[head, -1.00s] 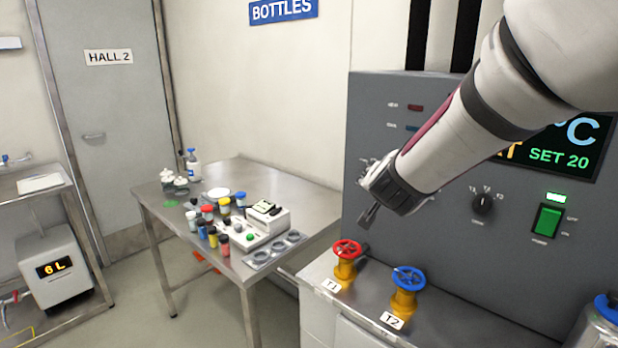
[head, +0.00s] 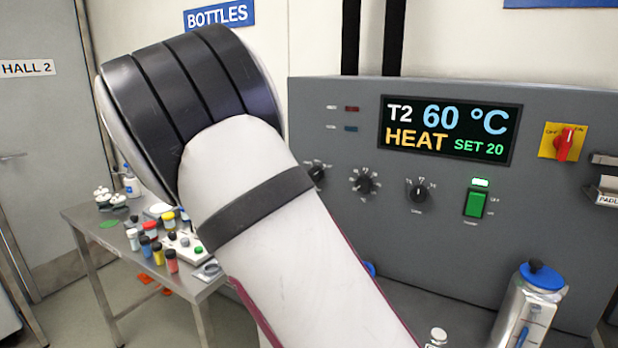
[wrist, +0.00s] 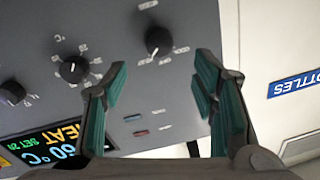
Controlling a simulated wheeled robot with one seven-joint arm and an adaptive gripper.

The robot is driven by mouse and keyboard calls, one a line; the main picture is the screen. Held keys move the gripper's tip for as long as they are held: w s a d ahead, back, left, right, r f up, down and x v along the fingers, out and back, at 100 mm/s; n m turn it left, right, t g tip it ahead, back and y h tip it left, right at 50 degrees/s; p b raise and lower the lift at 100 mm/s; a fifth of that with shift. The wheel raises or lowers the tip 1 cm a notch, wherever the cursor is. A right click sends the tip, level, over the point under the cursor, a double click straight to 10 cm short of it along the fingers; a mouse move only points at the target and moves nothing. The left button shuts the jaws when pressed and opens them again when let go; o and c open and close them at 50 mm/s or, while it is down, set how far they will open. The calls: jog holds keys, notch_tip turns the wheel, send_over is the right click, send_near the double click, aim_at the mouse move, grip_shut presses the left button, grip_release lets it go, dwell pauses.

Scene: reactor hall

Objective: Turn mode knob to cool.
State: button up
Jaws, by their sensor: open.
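The grey panel carries three black knobs in a row: a left knob (head: 317,173), a middle knob (head: 362,183) and a right knob (head: 419,192). The display (head: 450,130) reads T2 60 °C, HEAT, SET 20. In the upside-down wrist view, the left knob (wrist: 158,41) lies beyond the gap between the fingers, and the middle knob (wrist: 72,69) lies left of them. My gripper (wrist: 160,85) is open, empty and apart from the panel. My arm hides it in the head view.
A green lit switch (head: 475,203) and a red-on-yellow rotary switch (head: 563,144) sit right of the knobs. A steel flask with a blue cap (head: 540,275) stands below. A table (head: 95,215) with bottles is at left.

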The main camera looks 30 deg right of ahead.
jog(key=x, duration=0.8)
jog(key=shift+w+d, duration=0.15)
jog(key=shift+d, duration=0.15)
jog(key=c, duration=1.2)
